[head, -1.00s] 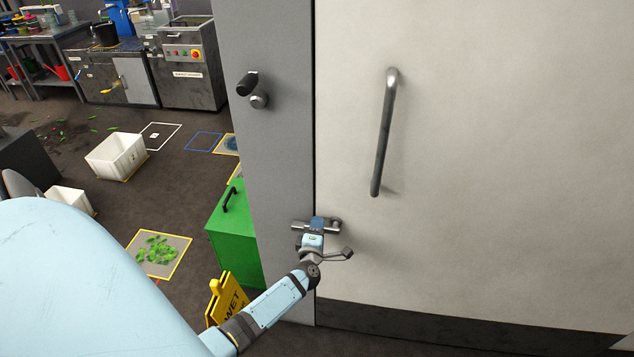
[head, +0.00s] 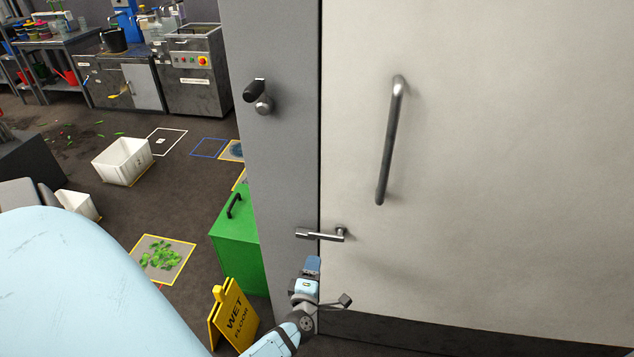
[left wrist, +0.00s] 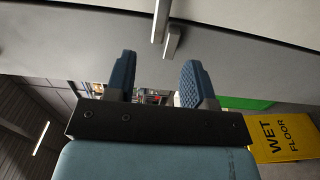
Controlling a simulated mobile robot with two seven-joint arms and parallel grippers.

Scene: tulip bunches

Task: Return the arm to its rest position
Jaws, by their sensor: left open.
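My left gripper (head: 311,266) is below the small lever latch (head: 320,234) on the pale door (head: 500,180), apart from it. In the left wrist view its two blue fingers (left wrist: 158,82) stand apart with nothing between them, and the latch (left wrist: 165,30) shows beyond the fingertips. The left arm comes in from the bottom of the head view, with its wrist low in the picture. The door lies flush against the grey frame (head: 275,150) with a thin dark seam. My right gripper is not in view.
A long bar handle (head: 388,140) sticks out from the door. A yellow wet floor sign (head: 236,312) and a green box (head: 236,245) stand left of the frame. White crates (head: 122,161) and a square with green leaves (head: 160,258) are on the floor further left.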

